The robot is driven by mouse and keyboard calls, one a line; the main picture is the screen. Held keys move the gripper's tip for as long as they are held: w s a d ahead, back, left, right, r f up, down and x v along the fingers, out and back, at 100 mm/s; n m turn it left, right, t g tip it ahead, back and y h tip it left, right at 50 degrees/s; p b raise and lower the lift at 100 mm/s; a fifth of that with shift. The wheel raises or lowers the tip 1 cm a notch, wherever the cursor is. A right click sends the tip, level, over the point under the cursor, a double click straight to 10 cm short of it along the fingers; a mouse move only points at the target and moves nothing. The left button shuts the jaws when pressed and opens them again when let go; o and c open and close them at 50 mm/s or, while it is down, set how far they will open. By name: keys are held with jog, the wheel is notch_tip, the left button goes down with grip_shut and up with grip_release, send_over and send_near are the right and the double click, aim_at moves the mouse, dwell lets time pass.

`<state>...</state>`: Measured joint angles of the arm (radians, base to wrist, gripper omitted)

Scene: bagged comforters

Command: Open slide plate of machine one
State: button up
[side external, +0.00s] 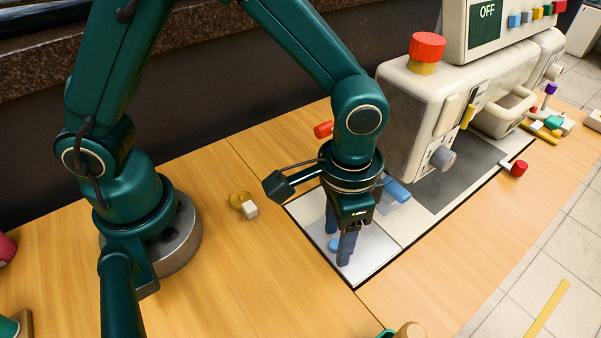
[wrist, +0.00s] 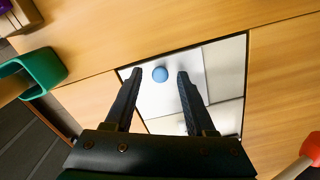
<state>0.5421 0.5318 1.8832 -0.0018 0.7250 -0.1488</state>
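The white slide plate (side external: 372,247) lies in the tabletop at the near end of a cream sewing machine (side external: 410,110). A round blue knob (side external: 333,245) sits on the plate, partly hidden by my fingers in the side view. In the wrist view the blue knob (wrist: 160,74) shows between my two fingertips, on the white plate (wrist: 165,105). My gripper (side external: 338,246) points down over the plate with its fingers spread apart and nothing held. In the wrist view my gripper (wrist: 160,76) has clear space on both sides of the knob. Contact with the knob cannot be told.
A screen (side external: 486,22) reads OFF. A red knob (side external: 427,48) tops the machine. A blue handle (side external: 397,190) and a red-tipped lever (side external: 518,168) stand close by. A white cube (side external: 250,210) lies left of the plate. The wood table (side external: 260,290) in front is mostly clear.

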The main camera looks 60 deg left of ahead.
grip_shut()
dwell(1.3)
